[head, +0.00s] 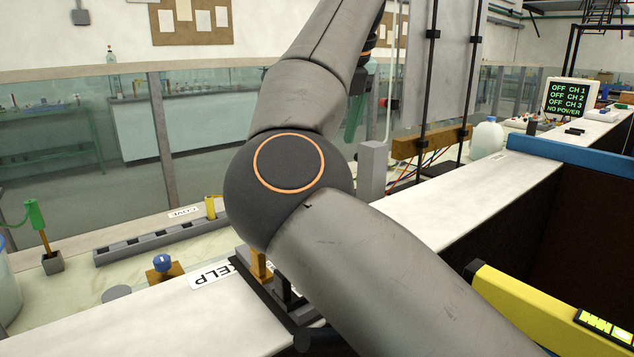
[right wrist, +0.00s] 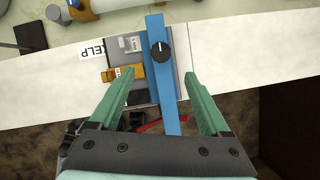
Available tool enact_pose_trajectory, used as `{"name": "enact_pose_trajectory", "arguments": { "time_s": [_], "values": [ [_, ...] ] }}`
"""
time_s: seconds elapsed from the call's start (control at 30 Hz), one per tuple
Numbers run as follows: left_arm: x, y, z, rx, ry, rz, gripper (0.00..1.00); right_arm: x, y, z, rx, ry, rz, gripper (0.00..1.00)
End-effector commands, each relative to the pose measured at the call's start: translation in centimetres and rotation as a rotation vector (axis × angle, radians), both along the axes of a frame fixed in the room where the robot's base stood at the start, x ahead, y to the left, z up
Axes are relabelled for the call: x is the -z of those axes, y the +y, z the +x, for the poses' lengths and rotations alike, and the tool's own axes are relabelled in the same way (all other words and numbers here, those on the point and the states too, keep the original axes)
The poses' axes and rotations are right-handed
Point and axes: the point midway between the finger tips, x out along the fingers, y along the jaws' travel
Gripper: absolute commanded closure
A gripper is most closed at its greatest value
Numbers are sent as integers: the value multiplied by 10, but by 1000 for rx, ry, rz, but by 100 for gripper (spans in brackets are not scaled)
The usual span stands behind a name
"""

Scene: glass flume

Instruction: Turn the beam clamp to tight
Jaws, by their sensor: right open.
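In the right wrist view a blue beam (right wrist: 163,95) runs up the picture across a grey mount (right wrist: 185,50). A round black knob (right wrist: 160,51) with a white pointer line sits on the beam near its upper end; the line points about straight up. I take this to be the beam clamp; no tight mark can be read. My right gripper (right wrist: 159,73) is open, its two green fingers either side of the beam, with the knob just beyond the tips and untouched. In the head view my arm hides the beam and knob. My left gripper is not in view.
An orange bracket (right wrist: 127,76) stands left of the beam, close to the left finger. A KELP label (head: 213,276) lies on the white ledge (head: 130,318). A blue knob on an orange block (head: 163,265) stands left of it. A monitor (head: 570,98) reads NO POWER.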

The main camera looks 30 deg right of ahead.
Motion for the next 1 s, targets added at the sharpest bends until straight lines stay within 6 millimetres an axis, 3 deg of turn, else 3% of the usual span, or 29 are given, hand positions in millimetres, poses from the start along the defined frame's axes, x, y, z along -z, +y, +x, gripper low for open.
{"name": "enact_pose_trajectory", "arguments": {
  "time_s": [0.3, 0.5, 0.7, 1.0],
  "values": [
    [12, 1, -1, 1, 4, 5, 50, 62, -5, 24, 2, 4, -2, 19],
    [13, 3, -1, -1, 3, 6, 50, 91, -8, 36, 5, 3, -3, 19],
    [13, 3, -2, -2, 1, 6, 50, 104, -9, 42, 4, 1, -4, 19],
    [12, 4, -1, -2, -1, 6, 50, 106, -9, 43, 4, 1, -4, 19]
  ]
}}
